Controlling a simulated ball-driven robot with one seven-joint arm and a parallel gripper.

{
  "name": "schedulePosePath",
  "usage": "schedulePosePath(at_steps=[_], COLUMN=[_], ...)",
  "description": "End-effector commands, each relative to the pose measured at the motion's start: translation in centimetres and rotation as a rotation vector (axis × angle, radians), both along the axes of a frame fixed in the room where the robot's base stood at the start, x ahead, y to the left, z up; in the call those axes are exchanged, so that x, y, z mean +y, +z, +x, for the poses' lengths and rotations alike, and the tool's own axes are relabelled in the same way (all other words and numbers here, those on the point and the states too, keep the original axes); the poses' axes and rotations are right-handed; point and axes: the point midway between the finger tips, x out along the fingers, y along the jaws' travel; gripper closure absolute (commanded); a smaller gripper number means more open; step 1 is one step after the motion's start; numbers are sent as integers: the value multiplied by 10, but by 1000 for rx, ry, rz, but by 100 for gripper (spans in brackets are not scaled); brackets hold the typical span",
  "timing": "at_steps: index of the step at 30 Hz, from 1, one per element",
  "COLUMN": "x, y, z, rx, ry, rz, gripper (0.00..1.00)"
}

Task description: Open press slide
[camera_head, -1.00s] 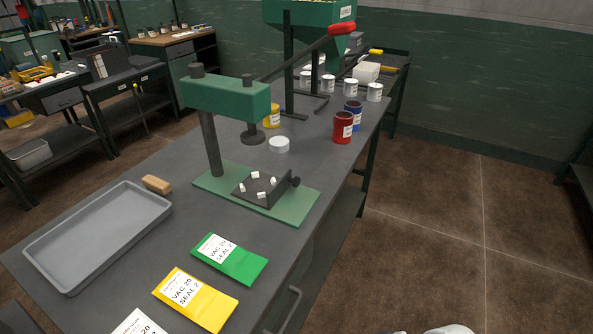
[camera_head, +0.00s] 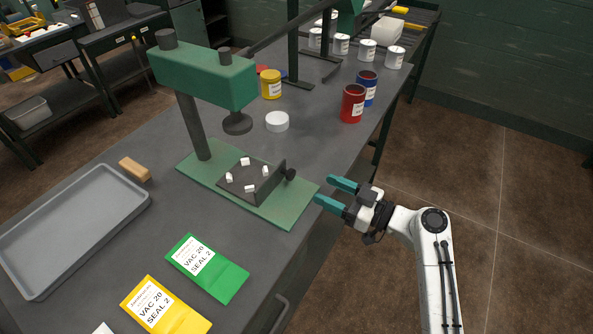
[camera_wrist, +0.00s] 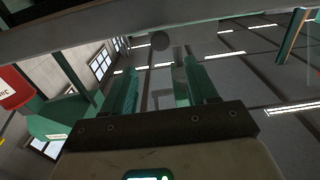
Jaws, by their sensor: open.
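The green press (camera_head: 203,77) stands on the bench with its green base plate (camera_head: 212,183). The dark press slide (camera_head: 253,183) sits on the base under the round ram and carries several small white pieces. A dark round knob (camera_head: 290,174) is on the slide's upright front plate. My gripper (camera_head: 330,192) is open and empty, just right of the base plate's front edge, with its teal fingers pointing left toward the knob. A gap separates the fingers and knob. In the wrist view the two fingers (camera_wrist: 158,88) are apart; a dark round shape, perhaps the knob, shows beyond them.
A grey tray (camera_head: 72,232), a wooden block (camera_head: 134,168), a green packet (camera_head: 207,268) and a yellow packet (camera_head: 165,308) lie on the bench. A white lid (camera_head: 277,121), a yellow can (camera_head: 271,84) and a red can (camera_head: 352,104) stand behind. Floor at right is open.

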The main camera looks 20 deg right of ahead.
Motion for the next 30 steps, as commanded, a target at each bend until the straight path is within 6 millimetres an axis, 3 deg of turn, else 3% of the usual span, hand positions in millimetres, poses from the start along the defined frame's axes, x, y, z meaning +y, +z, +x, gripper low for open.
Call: schedulePosePath(at_steps=[15,28,30], x=[49,56,56], y=[2,0,0], z=[67,75,75], rx=[2,2,2], ry=[2,1,1], rz=[0,-1,-1], gripper=[42,42,47])
